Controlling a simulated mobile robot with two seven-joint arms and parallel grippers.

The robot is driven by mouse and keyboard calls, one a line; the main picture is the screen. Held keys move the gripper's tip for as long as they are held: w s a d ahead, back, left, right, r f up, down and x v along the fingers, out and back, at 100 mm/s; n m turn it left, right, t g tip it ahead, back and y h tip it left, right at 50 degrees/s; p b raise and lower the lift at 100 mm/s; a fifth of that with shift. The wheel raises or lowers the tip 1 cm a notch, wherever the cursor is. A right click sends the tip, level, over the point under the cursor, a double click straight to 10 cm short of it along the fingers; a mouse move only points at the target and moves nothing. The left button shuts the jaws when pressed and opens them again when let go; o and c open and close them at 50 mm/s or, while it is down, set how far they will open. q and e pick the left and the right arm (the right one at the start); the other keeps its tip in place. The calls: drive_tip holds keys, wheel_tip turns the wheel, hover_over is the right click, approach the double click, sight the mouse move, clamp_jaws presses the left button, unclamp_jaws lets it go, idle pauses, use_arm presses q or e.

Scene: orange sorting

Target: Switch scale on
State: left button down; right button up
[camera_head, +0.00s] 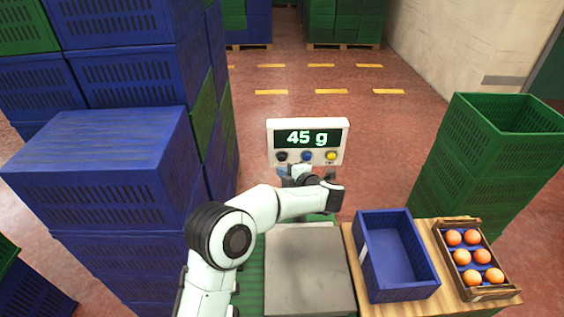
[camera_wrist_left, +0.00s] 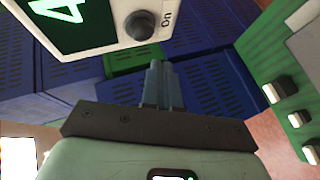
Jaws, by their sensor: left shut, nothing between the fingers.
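The scale's display (camera_head: 307,130) is a white box that is lit and reads "45 g" in green. Under the reading are a black button (camera_head: 282,157), a blue button (camera_head: 307,156) and a yellow button (camera_head: 331,156). In the left wrist view the black button (camera_wrist_left: 140,25) has the label "On" beside it. My left gripper (camera_head: 295,171) is shut and empty, just below the display. In the left wrist view its closed fingers (camera_wrist_left: 159,72) appear a little below the black button, with a gap in the picture. The scale's grey plate (camera_head: 308,272) is bare. My right gripper is not in view.
A blue crate (camera_head: 373,262) and a wooden tray (camera_head: 490,293) of several oranges (camera_head: 482,256) stand on a wooden surface right of the plate. Blue crates (camera_head: 100,150) are stacked high at left, green crates (camera_head: 490,150) at right. Open floor (camera_head: 320,100) lies behind the display.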

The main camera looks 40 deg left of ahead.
use_arm(q)
drive_tip(key=shift+s+d+b, duration=0.55)
drive_tip(key=shift+s+d, duration=0.35)
drive_tip(key=shift+s, duration=0.3)
